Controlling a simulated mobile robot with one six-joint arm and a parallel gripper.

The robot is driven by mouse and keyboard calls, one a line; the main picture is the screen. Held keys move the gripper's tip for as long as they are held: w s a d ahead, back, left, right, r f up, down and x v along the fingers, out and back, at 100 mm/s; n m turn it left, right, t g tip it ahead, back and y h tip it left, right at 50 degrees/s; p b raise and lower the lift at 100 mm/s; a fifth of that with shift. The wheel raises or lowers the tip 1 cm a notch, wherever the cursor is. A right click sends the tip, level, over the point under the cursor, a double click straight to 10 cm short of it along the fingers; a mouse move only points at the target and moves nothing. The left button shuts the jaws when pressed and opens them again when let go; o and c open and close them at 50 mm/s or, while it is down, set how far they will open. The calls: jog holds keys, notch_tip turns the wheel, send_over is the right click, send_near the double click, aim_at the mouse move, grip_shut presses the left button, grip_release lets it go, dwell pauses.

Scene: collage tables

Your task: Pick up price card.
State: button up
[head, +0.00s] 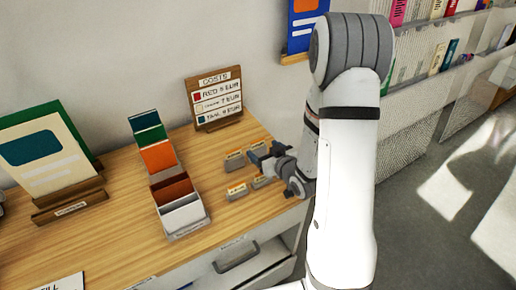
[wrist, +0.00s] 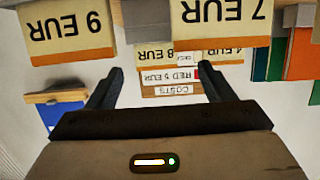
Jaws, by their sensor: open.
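Several small price cards on grey bases stand on the wooden counter (head: 110,232) in the head view: one front left (head: 236,190), one back left (head: 234,160) and others close to my gripper (head: 262,160), which partly hides them. In the wrist view, upside down, I see a 9 EUR card (wrist: 66,28), a 7 EUR card (wrist: 222,18), an 8 EUR card (wrist: 153,52) and a 4 EUR card (wrist: 225,52). My gripper (wrist: 158,74) is open. Nothing shows held between its fingers. Whether a finger touches a card I cannot tell.
A costs board (head: 214,98) stands at the back by the wall. A card rack (head: 168,175) with coloured cards is left of the price cards. A wooden stand (head: 70,208) holds larger cards at far left. An open drawer (head: 262,268) shows below the counter's front edge.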

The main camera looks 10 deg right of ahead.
aim_at(258, 143)
jog(key=shift+w+a+f, duration=0.15)
jog(key=shift+w+a, duration=0.05)
jog(key=shift+w, duration=0.4)
jog(key=p+x, duration=0.1)
jog(key=x, duration=0.1)
jog(key=p+x, duration=0.1)
jog(key=x, duration=0.2)
jog(key=shift+d, duration=0.25)
jog(key=c, duration=1)
